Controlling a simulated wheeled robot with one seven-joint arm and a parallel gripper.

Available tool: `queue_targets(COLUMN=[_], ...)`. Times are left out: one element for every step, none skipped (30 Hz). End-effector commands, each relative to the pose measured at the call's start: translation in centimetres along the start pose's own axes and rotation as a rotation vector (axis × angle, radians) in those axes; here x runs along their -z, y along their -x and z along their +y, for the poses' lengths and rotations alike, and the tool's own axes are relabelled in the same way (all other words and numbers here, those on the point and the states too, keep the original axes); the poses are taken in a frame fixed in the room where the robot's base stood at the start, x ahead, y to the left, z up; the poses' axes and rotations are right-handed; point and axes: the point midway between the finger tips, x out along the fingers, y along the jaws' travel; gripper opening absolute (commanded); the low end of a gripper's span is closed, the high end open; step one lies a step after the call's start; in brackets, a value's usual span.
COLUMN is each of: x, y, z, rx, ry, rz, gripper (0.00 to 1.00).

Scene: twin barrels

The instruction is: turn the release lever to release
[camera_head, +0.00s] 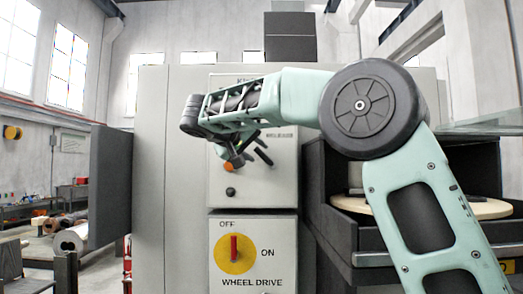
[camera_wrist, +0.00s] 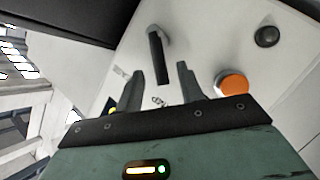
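The release lever (camera_wrist: 157,52) is a black bar on a round pivot, on a pale panel in the wrist view. Its free end shows between the two fingers of my gripper (camera_wrist: 160,68). The fingers are dark and spread apart, with nothing gripped. I cannot tell how deep the lever's end lies between them; no contact is visible. In the head view my gripper (camera_head: 240,148) is in front of the upper panel (camera_head: 270,188), seen side-on. Dark bars overlap there, so lever and fingers are hard to separate.
An orange button (camera_wrist: 232,83) and a black knob (camera_wrist: 267,36) sit near the lever. Below is a red wheel drive switch (camera_head: 234,247) on a yellow disc. A dark open housing (camera_head: 335,225) stands right of the panel, behind my arm. A grey plate (camera_head: 110,185) projects at left.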

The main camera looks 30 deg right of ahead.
Motion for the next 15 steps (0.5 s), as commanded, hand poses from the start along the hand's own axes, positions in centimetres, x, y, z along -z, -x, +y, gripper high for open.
queue_targets(x=[0.1,0.1,0.1,0.1,0.1,0.1,0.1,0.1,0.1,0.1,0.0,0.0,0.0,0.0,0.0], y=[-1.0,-1.4,-2.0,-2.4,-2.7,-3.1,-3.4,-3.6,-3.8,-4.0,-4.0,-4.1,-4.2,-4.2,-4.2], z=[0.3,0.2,0.2,0.2,0.2,0.1,0.1,0.1,0.1,0.1,0.1,0.0,0.0,0.0,0.0], rx=[-0.002,-0.002,-0.001,-0.002,-0.002,-0.001,-0.001,-0.001,-0.001,0.000,0.000,0.001,0.001,0.001,0.001], ry=[0.002,0.002,0.003,0.002,0.002,0.002,0.002,0.001,0.001,0.001,0.001,0.001,0.001,0.001,0.001], rz=[-0.003,-0.003,-0.002,-0.003,-0.002,-0.001,-0.001,-0.001,-0.001,0.000,0.000,0.000,0.001,0.001,0.001], gripper=[0.38,0.38,0.38,0.38,0.38,0.38,0.38,0.38,0.38,0.38,0.38,0.38,0.38,0.38,0.38])
